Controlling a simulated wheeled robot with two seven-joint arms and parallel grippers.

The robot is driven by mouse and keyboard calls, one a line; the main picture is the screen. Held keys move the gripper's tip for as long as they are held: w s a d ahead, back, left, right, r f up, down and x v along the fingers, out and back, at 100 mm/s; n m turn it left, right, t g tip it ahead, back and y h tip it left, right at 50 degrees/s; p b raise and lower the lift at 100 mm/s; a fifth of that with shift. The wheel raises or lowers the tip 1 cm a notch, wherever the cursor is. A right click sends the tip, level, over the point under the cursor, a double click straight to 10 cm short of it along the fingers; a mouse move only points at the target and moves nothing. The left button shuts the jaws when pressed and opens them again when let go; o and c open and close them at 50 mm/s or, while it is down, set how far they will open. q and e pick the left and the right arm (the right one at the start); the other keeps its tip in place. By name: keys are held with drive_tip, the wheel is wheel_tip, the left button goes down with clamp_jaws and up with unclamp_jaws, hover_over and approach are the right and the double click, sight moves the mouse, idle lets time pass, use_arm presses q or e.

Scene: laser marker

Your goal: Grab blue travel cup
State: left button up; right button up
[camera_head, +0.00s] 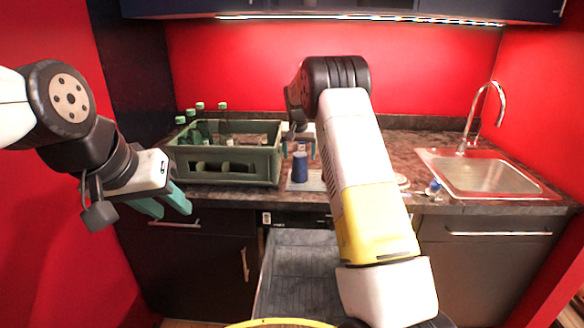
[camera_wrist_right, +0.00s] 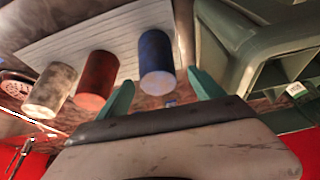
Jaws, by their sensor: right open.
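The blue travel cup (camera_head: 300,168) stands upright on a light mat near the counter's front, right of the green crate. It also shows in the right wrist view (camera_wrist_right: 157,62). My right gripper (camera_head: 299,150) is open, its teal fingers pointing at the cup. In the right wrist view the cup appears between the two fingertips (camera_wrist_right: 160,82), with gaps showing on both sides; the fingers are not closed on it. My left gripper (camera_head: 174,208) hangs at the left, in front of the counter, with its teal fingers apart and nothing between them.
A red cup (camera_wrist_right: 97,80) and a grey-beige cup (camera_wrist_right: 50,90) stand beside the blue one on the pale slatted mat (camera_wrist_right: 75,42). The green crate (camera_head: 230,168) with several bottles is close by. A sink (camera_head: 490,176) is at the right. My right arm hides part of the counter.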

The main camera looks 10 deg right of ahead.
drive_tip(key=x, duration=0.5)
drive_tip(key=shift+s+d+f, duration=0.1)
drive_tip(key=shift+s, duration=0.05)
drive_tip(key=c, duration=1.6)
drive_tip(key=shift+o, duration=0.2)
